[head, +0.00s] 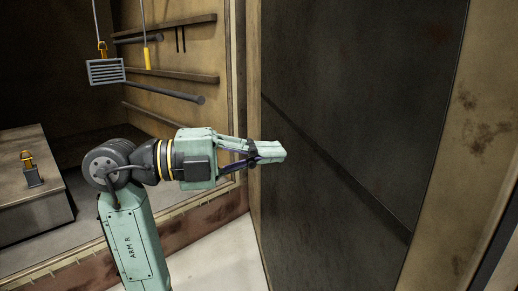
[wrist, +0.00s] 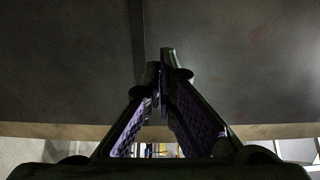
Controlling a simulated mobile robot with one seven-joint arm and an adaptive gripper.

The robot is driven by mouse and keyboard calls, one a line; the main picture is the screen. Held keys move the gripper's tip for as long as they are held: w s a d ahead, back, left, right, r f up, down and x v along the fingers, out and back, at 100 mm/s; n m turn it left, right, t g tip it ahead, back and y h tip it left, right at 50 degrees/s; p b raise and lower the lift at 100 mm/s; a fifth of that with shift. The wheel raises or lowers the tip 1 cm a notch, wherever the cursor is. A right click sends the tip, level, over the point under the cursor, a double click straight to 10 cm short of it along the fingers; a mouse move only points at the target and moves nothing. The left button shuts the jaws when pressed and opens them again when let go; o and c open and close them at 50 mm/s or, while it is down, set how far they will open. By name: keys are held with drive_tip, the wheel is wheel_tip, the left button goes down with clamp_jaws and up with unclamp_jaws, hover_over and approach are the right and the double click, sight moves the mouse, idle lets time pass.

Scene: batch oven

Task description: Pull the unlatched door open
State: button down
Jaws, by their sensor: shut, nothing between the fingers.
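The door (head: 350,130) stands open at the right in the head view, a tall dark panel with a tan border and a diagonal dark strip across it. Its dark face (wrist: 230,70) fills most of the wrist view. My gripper (head: 280,152) is shut and empty, its fingers pointing right toward the door's dark face. In the wrist view the closed fingertips (wrist: 163,62) are in front of that face. I cannot tell whether they touch it. No handle or latch shows in either view.
The open oven interior (head: 165,70) is at the left, with rails along its wall. A grey slatted block (head: 105,72) hangs there on a line. A box with a yellow-ringed fitting (head: 30,170) stands at far left. Pale floor (head: 215,255) is clear between oven and door.

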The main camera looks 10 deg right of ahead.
sight(340, 148)
drive_tip(key=d, duration=0.3)
drive_tip(key=d+p, duration=0.1)
drive_tip(key=d, duration=0.2)
drive_tip(key=d+p, duration=0.1)
drive_tip(key=d, duration=0.2)
drive_tip(key=shift+w+d, duration=0.3)
